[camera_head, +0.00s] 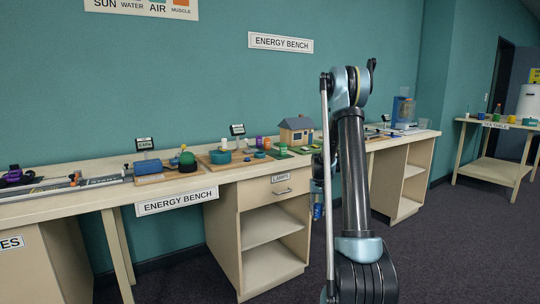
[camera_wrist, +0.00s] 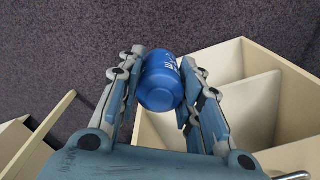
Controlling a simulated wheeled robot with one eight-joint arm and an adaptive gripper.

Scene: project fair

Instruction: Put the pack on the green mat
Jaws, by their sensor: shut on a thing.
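My gripper (camera_wrist: 163,60) is shut on a blue rounded can-like pack (camera_wrist: 161,84) with white lettering, one finger on each side of it. The pack is held over the dark carpet, in front of the bench's open shelves. In the head view my gripper (camera_head: 318,200) hangs low in front of the energy bench, partly hidden by my arm, with blue showing at its lower end. A flat green mat (camera_head: 282,155) appears small on the bench top, in front of the model house; small things near it are hard to tell apart.
Open shelves (camera_head: 270,231) lie below. My arm hides part of the bench. A side table (camera_head: 499,168) stands at right; the carpet is clear.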

